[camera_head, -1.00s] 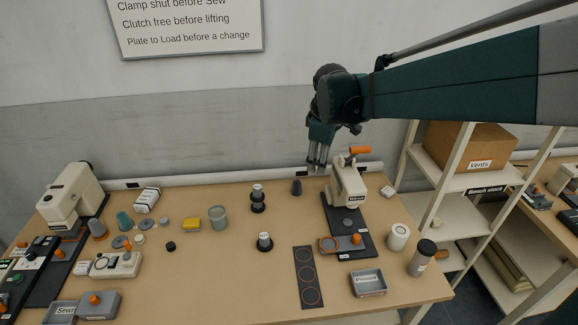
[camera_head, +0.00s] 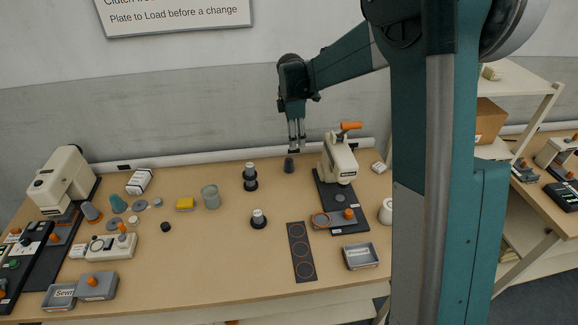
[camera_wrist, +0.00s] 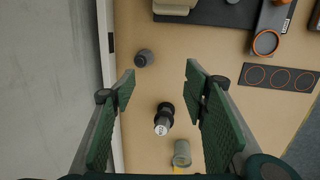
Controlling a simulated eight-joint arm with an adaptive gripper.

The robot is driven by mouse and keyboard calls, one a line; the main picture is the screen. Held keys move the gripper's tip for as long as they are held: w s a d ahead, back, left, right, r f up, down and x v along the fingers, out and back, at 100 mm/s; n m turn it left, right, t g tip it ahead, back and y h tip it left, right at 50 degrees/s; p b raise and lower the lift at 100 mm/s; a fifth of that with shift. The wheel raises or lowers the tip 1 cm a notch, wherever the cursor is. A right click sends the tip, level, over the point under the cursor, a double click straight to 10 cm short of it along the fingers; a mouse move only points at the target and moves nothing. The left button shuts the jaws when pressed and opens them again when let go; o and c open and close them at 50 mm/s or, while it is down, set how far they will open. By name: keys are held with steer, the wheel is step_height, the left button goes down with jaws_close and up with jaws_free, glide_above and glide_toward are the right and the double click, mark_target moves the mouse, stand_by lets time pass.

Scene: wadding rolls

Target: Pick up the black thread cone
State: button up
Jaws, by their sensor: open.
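A small dark grey-black cone (camera_head: 289,165) stands upright at the back of the table, near the wall and left of the cream press. It looks like the black thread cone. In the wrist view the cone (camera_wrist: 145,58) shows just beyond the left fingertip, with clear table around it. My gripper (camera_head: 297,149) points down above the table's back edge, just above and slightly right of the cone in the head view. In the wrist view my gripper (camera_wrist: 160,70) has its green fingers spread wide, with nothing held between them.
The cream press (camera_head: 339,158) stands close on the right. A white rail (camera_head: 220,156) runs along the wall behind. Bare table lies in front.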

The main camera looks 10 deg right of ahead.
mark_target(289, 159)
steer(key=w+f+n, duration=0.1)
steer(key=w+f, duration=0.1)
steer(key=f, duration=0.2)
steer(key=w+a+f+n, duration=0.1)
steer(key=w+f, duration=0.2)
steer(key=f, duration=0.1)
steer(key=w+a+f+n+g, duration=0.1)
steer(key=w+f+n, duration=0.1)
steer(key=f, duration=0.1)
steer(key=shift+w+a+f, duration=0.1)
steer(key=shift+w+f, duration=0.25)
steer(key=shift+f, duration=0.05)
steer(key=shift+f, duration=0.1)
steer(key=shift+f, duration=1.2)
steer(key=shift+f, duration=0.1)
steer(key=shift+w+d+f, duration=0.1)
steer(key=shift+d+f, duration=0.1)
steer(key=shift+f, duration=0.65)
steer(key=shift+w+d+f, duration=0.1)
steer(key=shift+d+f, duration=0.05)
steer(key=shift+f, duration=0.65)
steer(key=shift+d+f, duration=0.2)
steer(key=shift+f, duration=0.65)
steer(key=c, duration=1)
